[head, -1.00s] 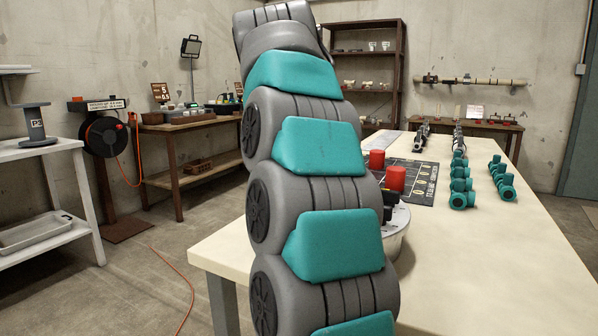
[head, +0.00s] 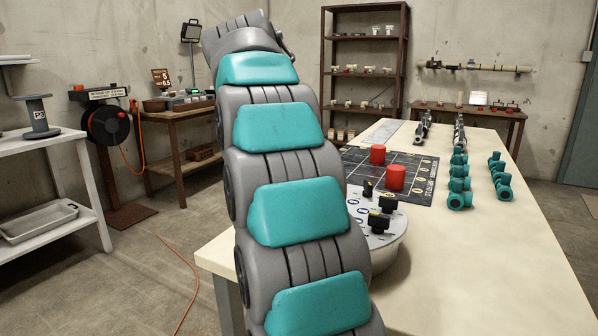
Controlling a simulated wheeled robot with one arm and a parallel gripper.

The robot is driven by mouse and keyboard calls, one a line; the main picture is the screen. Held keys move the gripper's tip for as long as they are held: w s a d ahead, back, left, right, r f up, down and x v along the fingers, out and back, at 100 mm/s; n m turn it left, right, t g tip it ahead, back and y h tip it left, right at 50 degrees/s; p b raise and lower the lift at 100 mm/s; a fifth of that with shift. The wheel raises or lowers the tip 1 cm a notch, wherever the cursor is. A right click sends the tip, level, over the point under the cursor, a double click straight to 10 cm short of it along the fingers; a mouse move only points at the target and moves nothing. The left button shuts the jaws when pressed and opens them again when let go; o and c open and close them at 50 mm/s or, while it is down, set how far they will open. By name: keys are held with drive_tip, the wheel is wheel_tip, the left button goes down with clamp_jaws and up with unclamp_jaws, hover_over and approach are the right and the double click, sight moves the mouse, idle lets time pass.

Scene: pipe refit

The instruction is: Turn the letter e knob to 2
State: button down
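A round pale dial panel (head: 398,232) stands on the near part of the table, right of my arm. Several black knobs sit on it: one at the back (head: 368,188), one at the right (head: 388,203) and one at the front (head: 378,222). Blue oval labels lie beside them, too small to read, so I cannot tell which knob is letter e or where it points. My arm covers the panel's left part. My gripper is not visible; the arm rises past the panel and bends over at the top left.
A black marked mat (head: 415,165) with two red cylinders (head: 396,178) lies behind the panel. Teal pipe fittings (head: 460,185) stand in rows on the table (head: 500,250). The table's front right is clear. Shelves and benches line the walls.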

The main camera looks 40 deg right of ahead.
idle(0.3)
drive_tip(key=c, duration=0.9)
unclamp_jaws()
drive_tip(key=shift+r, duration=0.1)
